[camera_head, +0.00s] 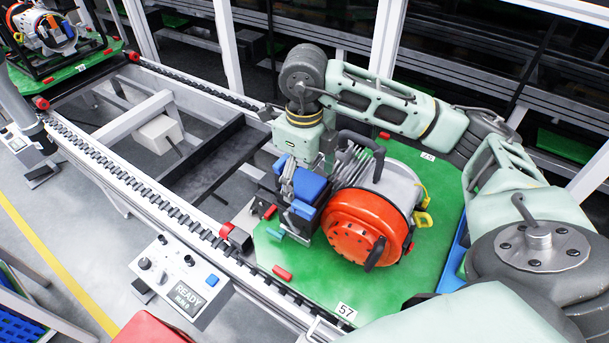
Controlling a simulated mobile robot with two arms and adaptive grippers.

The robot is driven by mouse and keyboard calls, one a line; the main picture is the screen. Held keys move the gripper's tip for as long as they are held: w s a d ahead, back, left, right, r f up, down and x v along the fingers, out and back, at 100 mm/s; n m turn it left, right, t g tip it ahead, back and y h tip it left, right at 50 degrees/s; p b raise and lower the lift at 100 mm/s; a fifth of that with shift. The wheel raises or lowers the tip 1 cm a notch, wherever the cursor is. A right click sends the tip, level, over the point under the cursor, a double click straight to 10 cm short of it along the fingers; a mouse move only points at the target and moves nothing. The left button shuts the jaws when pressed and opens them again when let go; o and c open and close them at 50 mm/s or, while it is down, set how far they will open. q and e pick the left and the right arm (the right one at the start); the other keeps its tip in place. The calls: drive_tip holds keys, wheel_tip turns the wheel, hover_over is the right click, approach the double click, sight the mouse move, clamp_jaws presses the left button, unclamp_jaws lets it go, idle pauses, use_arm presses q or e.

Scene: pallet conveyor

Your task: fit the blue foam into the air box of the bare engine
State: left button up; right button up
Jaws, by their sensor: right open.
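The bare engine (365,220), with an orange round cover, grey body and black handle, stands on a green pallet (400,285) marked 57. Blue foam (311,187) shows at the engine's left side, at the dark air box (304,222). My right gripper (288,194) points down just left of the foam, very close to it. Its jaws are open. The gripper and wrist hide part of the air box, so I cannot tell how deep the foam sits or whether a finger touches it. My left gripper is out of view.
The roller conveyor (150,165) runs to the far left, where another engine (45,30) stands in a black frame on a green pallet. A control box (180,280) reading READY is at the front. Red pallet stops (283,272) flank the pallet.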

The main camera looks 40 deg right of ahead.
wheel_tip(320, 180, up, 12)
idle(0.6)
drive_tip(key=shift+f, duration=0.1)
idle(0.6)
